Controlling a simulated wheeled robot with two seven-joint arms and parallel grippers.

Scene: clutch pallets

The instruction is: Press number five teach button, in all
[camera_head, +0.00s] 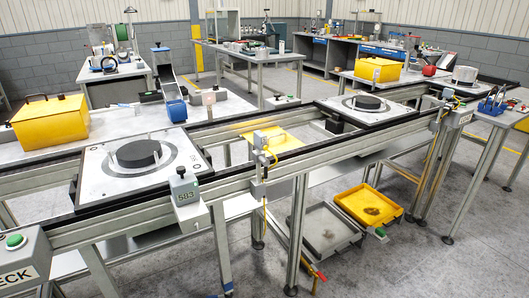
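Another box (22,262) at the lower left has a green button (14,241) and lettering ending in "ECK". I cannot tell which button is number five. Neither of my grippers is in view.
A white pallet (105,182) with a dark disc (136,153) sits on the conveyor; a similar pallet (345,116) is farther right. Yellow lidded boxes (50,122) stand on tables. A grey tray (325,228) and a yellow tray (368,206) sit low. Floor at lower right is clear.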

